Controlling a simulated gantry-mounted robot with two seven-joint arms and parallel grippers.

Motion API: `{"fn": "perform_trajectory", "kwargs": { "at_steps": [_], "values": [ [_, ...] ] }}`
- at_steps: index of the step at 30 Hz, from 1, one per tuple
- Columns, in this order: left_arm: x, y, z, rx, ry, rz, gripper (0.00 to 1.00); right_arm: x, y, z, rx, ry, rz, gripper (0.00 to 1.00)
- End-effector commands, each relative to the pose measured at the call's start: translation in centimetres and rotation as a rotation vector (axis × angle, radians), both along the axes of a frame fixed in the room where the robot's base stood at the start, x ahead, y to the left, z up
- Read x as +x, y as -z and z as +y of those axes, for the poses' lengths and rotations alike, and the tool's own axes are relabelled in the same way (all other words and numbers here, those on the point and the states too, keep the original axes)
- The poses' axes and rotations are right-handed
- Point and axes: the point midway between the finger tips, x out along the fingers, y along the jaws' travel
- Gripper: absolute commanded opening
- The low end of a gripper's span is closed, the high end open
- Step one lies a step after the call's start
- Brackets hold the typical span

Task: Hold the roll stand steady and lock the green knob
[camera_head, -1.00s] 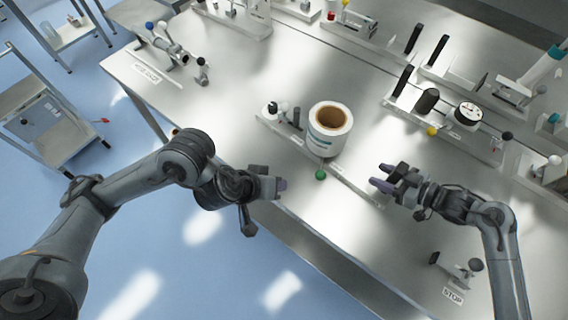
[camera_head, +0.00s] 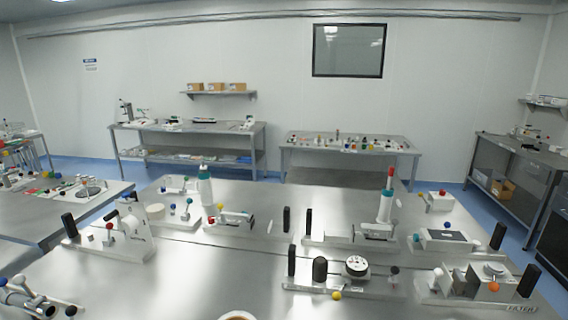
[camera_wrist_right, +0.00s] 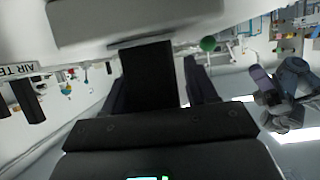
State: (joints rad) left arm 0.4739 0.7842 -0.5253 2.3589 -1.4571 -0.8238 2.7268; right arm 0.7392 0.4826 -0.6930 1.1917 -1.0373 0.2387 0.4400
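The roll stand is almost wholly out of the head view; only the rim of its roll (camera_head: 237,316) shows at the bottom edge. In the right wrist view a green knob (camera_wrist_right: 208,44) sits just below a large pale slab (camera_wrist_right: 130,18) that fills the top. My right gripper (camera_wrist_right: 150,85) appears as dark parts in the middle, close below this slab; whether its fingers are apart or touch anything is unclear. My left gripper (camera_wrist_right: 268,88), with a purple fingertip, shows at the right of that view, apart from the knob; its opening is unclear. Neither gripper shows in the head view.
Several fixtures stand on the steel bench: one with a dial (camera_head: 357,266), one with a white bottle (camera_head: 205,186), one with a green-and-red bottle (camera_head: 386,204). More tables line the back wall. The bench's middle (camera_head: 190,285) is bare.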

Motion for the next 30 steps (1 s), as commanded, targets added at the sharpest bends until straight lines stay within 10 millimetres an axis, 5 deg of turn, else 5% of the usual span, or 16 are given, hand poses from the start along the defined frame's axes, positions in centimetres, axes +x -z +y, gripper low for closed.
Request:
{"fn": "perform_trajectory", "kwargs": {
  "at_steps": [3, 16, 30],
  "values": [
    [0.0, 0.0, 0.0, 0.0, 0.0, 0.0, 0.0, 0.1, -0.2, 0.0, 0.003, 0.001, -0.004, 0.76],
    [0.0, 0.0, 0.0, 0.0, 0.0, 0.0, 0.0, 0.2, -0.8, -0.6, 0.007, 0.003, -0.01, 0.77],
    [0.0, 0.0, 0.0, 0.0, 0.0, 0.0, 0.0, -1.4, -3.7, -7.5, 0.005, 0.004, -0.01, 0.77]
  ]
}}
